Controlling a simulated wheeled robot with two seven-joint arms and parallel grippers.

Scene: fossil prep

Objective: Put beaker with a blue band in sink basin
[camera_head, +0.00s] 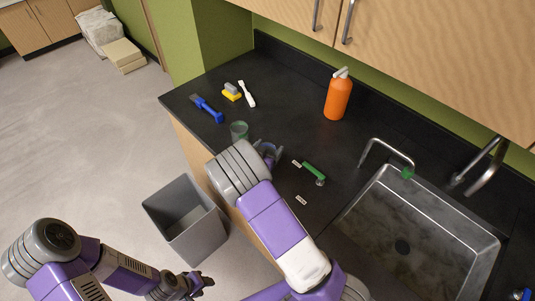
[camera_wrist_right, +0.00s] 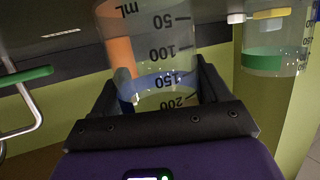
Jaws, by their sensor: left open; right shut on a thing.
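The beaker with a blue band (camera_wrist_right: 160,50) is clear, has printed volume marks, and stands between the fingers of my right gripper (camera_wrist_right: 165,105) in the right wrist view. The right gripper is shut on it. In the head view my right gripper (camera_head: 268,152) is over the counter's front part, and the arm mostly hides the beaker. The steel sink basin (camera_head: 415,230) is at the right, well apart from the gripper. Its visible floor is empty, with a dark drain. My left gripper (camera_head: 195,284) is open and empty at the bottom left, off the counter.
A beaker with a green band (camera_head: 239,131) stands close to my right gripper. A green-handled tool (camera_head: 314,172) and small labels lie between gripper and sink. An orange bottle (camera_head: 338,98) stands behind. A faucet (camera_head: 385,150) overhangs the basin. A grey bin (camera_head: 186,220) is below the counter.

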